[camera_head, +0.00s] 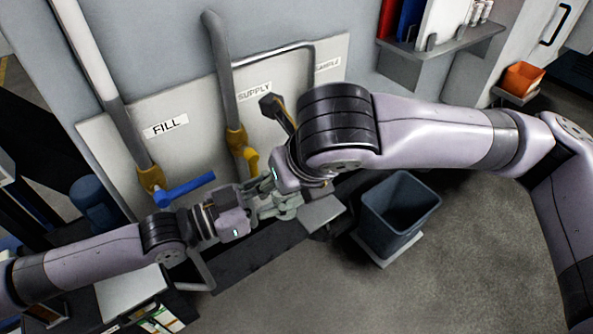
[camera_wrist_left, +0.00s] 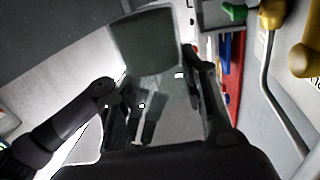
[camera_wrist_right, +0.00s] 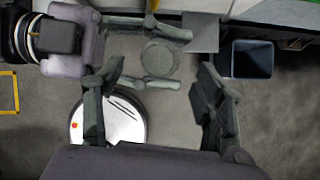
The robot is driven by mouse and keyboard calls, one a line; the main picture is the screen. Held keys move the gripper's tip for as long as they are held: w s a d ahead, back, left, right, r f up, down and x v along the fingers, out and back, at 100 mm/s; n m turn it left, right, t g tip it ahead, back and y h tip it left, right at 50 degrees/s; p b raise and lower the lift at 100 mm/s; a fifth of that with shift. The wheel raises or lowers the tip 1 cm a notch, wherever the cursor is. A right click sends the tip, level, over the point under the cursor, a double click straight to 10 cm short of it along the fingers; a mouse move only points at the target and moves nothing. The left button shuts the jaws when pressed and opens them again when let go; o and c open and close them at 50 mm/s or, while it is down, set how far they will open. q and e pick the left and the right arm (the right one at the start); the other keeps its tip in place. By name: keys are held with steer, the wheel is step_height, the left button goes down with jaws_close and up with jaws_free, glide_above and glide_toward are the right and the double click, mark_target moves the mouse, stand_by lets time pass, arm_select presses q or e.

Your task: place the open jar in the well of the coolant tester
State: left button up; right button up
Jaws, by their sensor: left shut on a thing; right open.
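My left gripper (camera_head: 277,207) is shut on a grey-green jar. The jar (camera_wrist_left: 145,40) shows between its fingers in the left wrist view. From the right wrist view the jar (camera_wrist_right: 160,60) appears as a round grey disc between the left fingers; I cannot tell whether its top is open. My right gripper (camera_wrist_right: 162,82) is open and empty, with its fingers pointing toward the jar and apart from it. In the head view the right arm and the grippers hide most of the jar. I cannot make out the coolant tester or its well.
A wall panel carries pipes labelled FILL (camera_head: 165,128) and SUPPLY (camera_head: 254,91), with a blue valve handle (camera_head: 185,189) and a yellow one (camera_head: 251,158). A dark blue bin (camera_head: 400,205) stands on the floor. An orange bin (camera_head: 523,78) and a shelf (camera_head: 445,45) are at the right.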

steer(key=shift+x, duration=2.15)
steer(key=shift+s+a, duration=0.1)
steer(key=shift+a, duration=0.05)
steer(key=c, duration=1.1)
steer(key=o, duration=1.1)
steer(key=v, duration=1.2)
